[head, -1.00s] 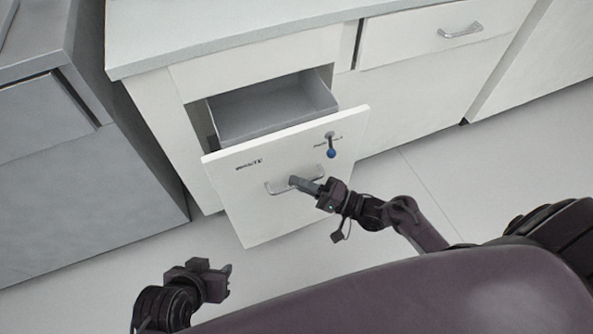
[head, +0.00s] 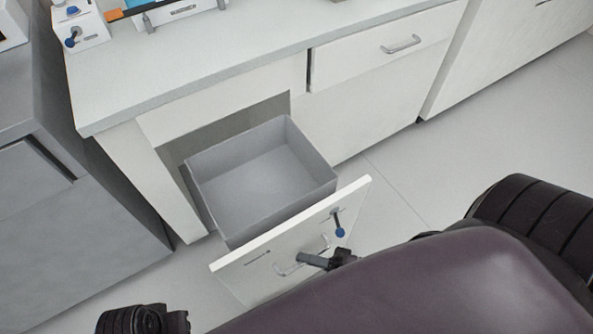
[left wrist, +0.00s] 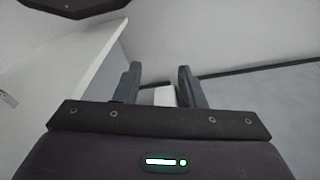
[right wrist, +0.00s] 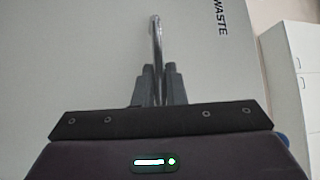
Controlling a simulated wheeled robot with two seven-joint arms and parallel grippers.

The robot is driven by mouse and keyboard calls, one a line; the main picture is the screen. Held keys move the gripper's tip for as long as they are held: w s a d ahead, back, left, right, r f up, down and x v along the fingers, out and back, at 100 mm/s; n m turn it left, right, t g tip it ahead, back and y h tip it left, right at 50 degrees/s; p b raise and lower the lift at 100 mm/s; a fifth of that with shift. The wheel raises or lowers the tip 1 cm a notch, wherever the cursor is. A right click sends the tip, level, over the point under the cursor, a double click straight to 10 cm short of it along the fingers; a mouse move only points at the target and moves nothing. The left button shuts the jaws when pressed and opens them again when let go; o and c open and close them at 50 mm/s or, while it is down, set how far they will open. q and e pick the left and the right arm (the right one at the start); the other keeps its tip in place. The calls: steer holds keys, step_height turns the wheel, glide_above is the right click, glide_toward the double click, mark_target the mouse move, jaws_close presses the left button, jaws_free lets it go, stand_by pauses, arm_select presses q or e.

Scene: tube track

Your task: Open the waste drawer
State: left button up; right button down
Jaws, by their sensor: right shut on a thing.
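The waste drawer stands pulled far out of the cabinet, and its grey inner box (head: 262,178) is empty. Its white front panel (head: 238,277) has a metal bar handle (head: 284,272) and a blue-tipped lever above the handle. My right gripper (head: 306,259) is shut on the handle. In the right wrist view the right gripper's fingers (right wrist: 158,82) close around the handle bar (right wrist: 156,45), beside the word WASTE. My left gripper (left wrist: 157,88) is open and empty; the head view shows only part of that arm at the bottom left.
A white counter (head: 215,60) with some equipment (head: 87,25) on it stands above the drawer. A shut drawer (head: 375,48) is to the right. A grey cabinet (head: 75,205) stands at the left. Pale floor (head: 410,165) is clear at the right.

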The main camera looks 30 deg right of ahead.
arm_select(q)
steer(key=shift+w+f, duration=0.1)
steer(key=shift+f, duration=0.55)
arm_select(e)
steer(key=shift+s, duration=0.95)
steer(key=c, duration=1.5)
jaws_free()
